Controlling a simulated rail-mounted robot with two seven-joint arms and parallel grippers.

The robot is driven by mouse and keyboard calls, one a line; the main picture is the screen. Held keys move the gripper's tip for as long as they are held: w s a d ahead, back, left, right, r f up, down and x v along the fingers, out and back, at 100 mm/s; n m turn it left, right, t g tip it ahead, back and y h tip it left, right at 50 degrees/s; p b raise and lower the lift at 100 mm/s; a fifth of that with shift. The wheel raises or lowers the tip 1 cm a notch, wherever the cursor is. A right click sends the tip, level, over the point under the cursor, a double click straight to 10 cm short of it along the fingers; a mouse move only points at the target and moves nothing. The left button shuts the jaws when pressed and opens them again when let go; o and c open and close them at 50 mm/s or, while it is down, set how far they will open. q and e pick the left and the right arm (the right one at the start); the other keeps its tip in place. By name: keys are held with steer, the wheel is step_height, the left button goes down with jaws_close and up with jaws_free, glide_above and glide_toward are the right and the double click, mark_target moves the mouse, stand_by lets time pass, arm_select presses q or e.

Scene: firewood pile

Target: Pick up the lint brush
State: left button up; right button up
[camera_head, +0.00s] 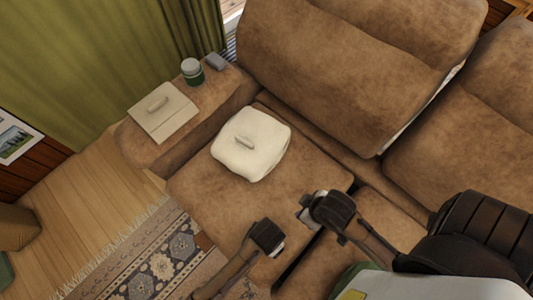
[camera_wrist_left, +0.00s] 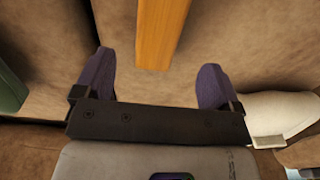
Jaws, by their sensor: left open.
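I cannot be sure which thing is the lint brush. A small pale elongated thing (camera_head: 245,143) lies on a puffy white cushion (camera_head: 262,165) on the sofa seat. A similar small beige thing (camera_head: 157,104) lies on a flat beige piece (camera_head: 172,124) on the armrest. My left gripper (camera_head: 272,242) is over the front of the seat, below and right of the cushion and apart from it. In the left wrist view its fingers (camera_wrist_left: 157,64) are spread with nothing held between them. My right gripper (camera_head: 308,209) is over the seat's right side; its jaws are too small to judge.
A green jar with a pale lid (camera_head: 192,72) and a small grey block (camera_head: 215,62) stand on the armrest's far end (camera_head: 235,88). The sofa backrest (camera_head: 355,65) rises behind the seat. A patterned rug (camera_head: 160,265) lies at the lower left. The seat around the cushion is clear.

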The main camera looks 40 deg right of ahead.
arm_select(q)
step_height(320, 180, down, 2)
steer(key=shift+s+a+f+b, duration=0.1)
steer(key=shift+f+b, duration=0.95)
steer(key=shift+f, duration=0.3)
steer(key=shift+a+f+b, duration=0.1)
steer(key=shift+f+b, duration=0.9)
steer(key=shift+f, duration=0.3)
steer(key=c, duration=1.1)
